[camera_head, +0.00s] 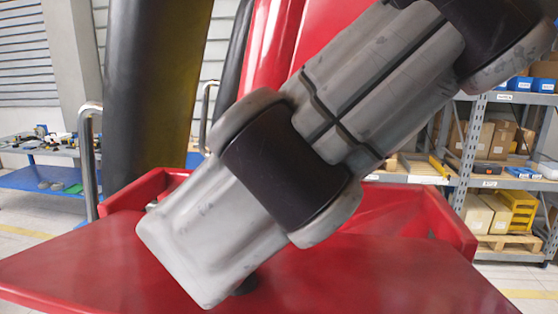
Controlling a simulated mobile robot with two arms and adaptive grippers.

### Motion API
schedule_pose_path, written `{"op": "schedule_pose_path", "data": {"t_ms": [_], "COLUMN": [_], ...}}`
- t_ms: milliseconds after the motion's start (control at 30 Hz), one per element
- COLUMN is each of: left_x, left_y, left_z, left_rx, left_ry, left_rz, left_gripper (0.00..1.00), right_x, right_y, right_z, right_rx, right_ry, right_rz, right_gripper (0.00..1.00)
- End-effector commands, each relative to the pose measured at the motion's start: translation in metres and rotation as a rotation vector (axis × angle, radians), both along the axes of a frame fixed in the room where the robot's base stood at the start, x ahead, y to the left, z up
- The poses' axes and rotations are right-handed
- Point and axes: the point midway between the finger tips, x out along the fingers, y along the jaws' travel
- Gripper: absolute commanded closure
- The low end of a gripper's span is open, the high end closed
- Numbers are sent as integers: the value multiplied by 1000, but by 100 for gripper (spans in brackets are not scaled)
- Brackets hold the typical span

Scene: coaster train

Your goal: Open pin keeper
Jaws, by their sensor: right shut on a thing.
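My right arm crosses the middle of the head view from the upper right, grey with black bands. Its end hangs low over the red coaster train car (390,275). Only a small dark part of my right gripper (246,285) shows below the arm's end, close to the red surface. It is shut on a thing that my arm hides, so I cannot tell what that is. I cannot make out the pin keeper. My left gripper is not in view.
A metal handrail (86,160) stands at the left of the car, and dark padded uprights (155,75) rise behind it. A blue bench (45,178) is at the far left. Shelves with boxes (495,140) stand at the right. The front red surface is clear.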

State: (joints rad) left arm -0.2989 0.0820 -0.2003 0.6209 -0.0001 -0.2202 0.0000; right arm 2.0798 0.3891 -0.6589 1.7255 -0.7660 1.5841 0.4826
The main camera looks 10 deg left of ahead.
Motion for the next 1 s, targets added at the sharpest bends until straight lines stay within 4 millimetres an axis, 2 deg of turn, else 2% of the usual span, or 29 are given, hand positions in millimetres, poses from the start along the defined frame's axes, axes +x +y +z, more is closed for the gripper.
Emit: {"op": "schedule_pose_path", "data": {"t_ms": [400,433,567,833,1000], "left_x": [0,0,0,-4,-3], "left_y": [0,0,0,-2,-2], "left_z": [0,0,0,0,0], "left_rx": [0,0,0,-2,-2], "left_ry": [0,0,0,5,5], "left_rz": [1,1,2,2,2], "left_gripper": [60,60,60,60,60], "right_x": [1,1,0,0,3], "right_y": [0,0,0,0,-11], "right_z": [2,2,1,1,13], "right_rx": [6,6,4,3,4], "right_ry": [5,5,4,4,5], "right_rz": [-2,-2,-1,-1,-3], "right_gripper": [100,79,65,65,65]}}
